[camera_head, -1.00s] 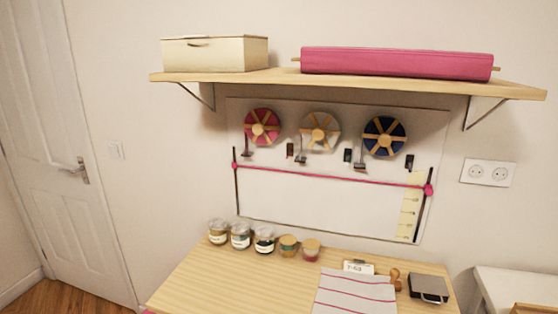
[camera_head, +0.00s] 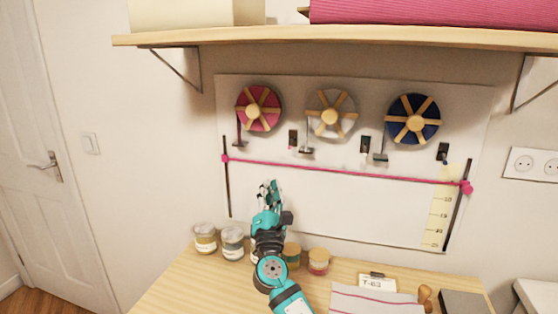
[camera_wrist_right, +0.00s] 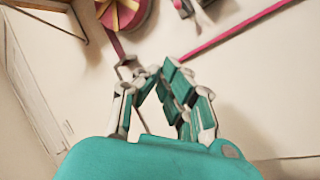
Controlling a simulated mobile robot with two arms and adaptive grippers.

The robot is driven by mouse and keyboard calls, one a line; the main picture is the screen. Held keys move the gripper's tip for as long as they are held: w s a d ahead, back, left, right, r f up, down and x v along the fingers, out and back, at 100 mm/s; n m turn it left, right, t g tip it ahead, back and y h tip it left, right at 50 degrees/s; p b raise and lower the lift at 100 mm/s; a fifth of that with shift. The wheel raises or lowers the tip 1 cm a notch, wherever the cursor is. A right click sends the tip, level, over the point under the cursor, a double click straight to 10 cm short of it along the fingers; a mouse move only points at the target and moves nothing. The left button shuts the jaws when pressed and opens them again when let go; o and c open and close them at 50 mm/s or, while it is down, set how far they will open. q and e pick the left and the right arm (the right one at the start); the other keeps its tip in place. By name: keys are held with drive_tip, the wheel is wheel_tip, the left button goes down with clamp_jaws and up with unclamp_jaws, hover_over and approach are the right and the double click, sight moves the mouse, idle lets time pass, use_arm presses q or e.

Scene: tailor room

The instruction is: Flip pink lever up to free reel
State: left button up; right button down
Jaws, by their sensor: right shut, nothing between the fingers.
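The pink reel (camera_head: 258,108) with wooden spokes hangs at the left of the wall board. A thin lever (camera_head: 240,138) with a small grey foot hangs down at its lower left; its colour is hard to tell in the head view. In the right wrist view the reel (camera_wrist_right: 122,10) is at the top, and the lever's stem (camera_wrist_right: 116,43) looks pinkish. My right gripper (camera_head: 270,186) is shut and empty, pointing up, below the lever and the pink cord. In the wrist view its fingers (camera_wrist_right: 155,75) partly cover the lever's foot; contact cannot be told. My left gripper is not in view.
A pale reel (camera_head: 330,114) and a blue reel (camera_head: 413,118) hang to the right. A pink cord (camera_head: 340,172) crosses the board. A shelf (camera_head: 340,38) juts out above. Jars (camera_head: 318,262) stand on the table (camera_head: 190,285) below.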

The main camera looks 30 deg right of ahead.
sight(291, 143)
drive_tip(key=p+x, duration=0.1)
drive_tip(key=x, duration=0.3)
drive_tip(key=p+x, duration=0.1)
drive_tip(key=x, duration=0.4)
drive_tip(key=shift+r, duration=0.3)
drive_tip(key=s+r+p, duration=0.1)
drive_tip(key=s+d+p, duration=0.1)
drive_tip(key=p, duration=0.1)
drive_tip(key=shift+s+d+r, duration=0.15)
drive_tip(key=shift+s+r, duration=0.2)
drive_tip(key=shift+r, duration=0.05)
drive_tip(key=shift+s, duration=0.3)
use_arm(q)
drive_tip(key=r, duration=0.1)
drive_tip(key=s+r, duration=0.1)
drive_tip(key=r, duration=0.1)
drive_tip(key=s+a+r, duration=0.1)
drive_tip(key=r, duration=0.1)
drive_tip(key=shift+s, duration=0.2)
use_arm(e)
drive_tip(key=shift+w, duration=0.1)
